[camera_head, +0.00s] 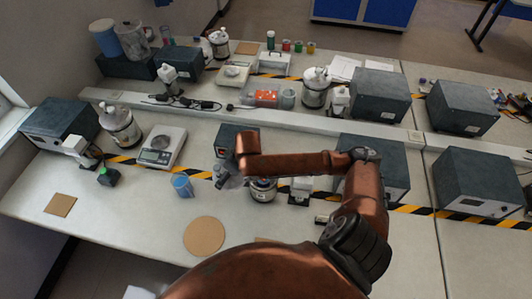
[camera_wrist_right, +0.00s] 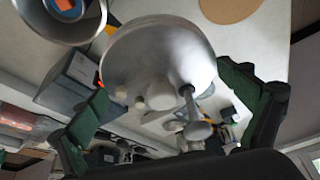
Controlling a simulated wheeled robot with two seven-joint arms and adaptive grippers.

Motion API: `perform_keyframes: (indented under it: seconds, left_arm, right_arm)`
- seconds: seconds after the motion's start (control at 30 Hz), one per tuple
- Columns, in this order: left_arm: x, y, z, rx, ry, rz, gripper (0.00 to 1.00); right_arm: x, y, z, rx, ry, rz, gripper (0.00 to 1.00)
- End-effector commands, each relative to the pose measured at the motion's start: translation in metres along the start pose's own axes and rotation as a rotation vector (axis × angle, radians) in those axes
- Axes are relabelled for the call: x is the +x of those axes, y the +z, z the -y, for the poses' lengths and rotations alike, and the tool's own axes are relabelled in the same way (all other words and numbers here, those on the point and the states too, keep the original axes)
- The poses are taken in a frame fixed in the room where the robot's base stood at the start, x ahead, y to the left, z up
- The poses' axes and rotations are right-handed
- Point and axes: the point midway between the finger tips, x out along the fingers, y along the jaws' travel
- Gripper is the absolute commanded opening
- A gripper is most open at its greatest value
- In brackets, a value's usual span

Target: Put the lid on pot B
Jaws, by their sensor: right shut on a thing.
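My right gripper (camera_head: 226,173) hangs at the end of the copper arm over the middle of the bench. In the right wrist view its green-padded fingers (camera_wrist_right: 170,85) are shut on a round metal lid (camera_wrist_right: 150,50) with several small knobs and a stem on top. In the head view the lid (camera_head: 231,182) is small and partly hidden by the gripper. A metal pot (camera_head: 263,194) stands just right of the lid, its upper part hidden by my arm. An open round metal vessel (camera_wrist_right: 48,28) shows at the wrist view's upper left. I cannot read any pot's letter. My left gripper is not in view.
A blue cup (camera_head: 182,186) stands left of the gripper, near a scale (camera_head: 162,148). Lidded metal pots stand at the left (camera_head: 119,128) and the back (camera_head: 315,92). Dark boxes (camera_head: 380,95) line the right. A round cork mat (camera_head: 204,236) lies bare in front.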

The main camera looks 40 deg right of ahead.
Motion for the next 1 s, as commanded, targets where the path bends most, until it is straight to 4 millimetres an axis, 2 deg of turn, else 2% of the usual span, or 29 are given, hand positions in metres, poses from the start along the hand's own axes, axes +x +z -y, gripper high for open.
perform_keyframes:
  seconds: [0.03,0.1,0.3,0.43,0.67,1.0]
  left_arm:
    - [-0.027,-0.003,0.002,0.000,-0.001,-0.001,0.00]
    - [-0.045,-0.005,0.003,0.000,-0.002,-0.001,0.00]
    - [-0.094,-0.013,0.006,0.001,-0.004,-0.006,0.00]
    - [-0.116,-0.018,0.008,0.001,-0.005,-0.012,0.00]
    - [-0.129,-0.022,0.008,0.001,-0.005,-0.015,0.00]
    - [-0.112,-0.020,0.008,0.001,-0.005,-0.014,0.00]
  right_arm:
    - [-0.012,0.004,-0.013,-0.028,-0.011,0.007,0.65]
    - [-0.013,0.013,-0.027,-0.077,-0.033,0.008,0.65]
    - [-0.022,0.041,-0.071,-0.208,-0.085,0.007,0.65]
    - [-0.028,0.057,-0.093,-0.271,-0.112,0.005,0.65]
    - [-0.031,0.073,-0.112,-0.326,-0.134,0.001,0.65]
    - [-0.017,0.080,-0.113,-0.331,-0.136,0.001,0.65]
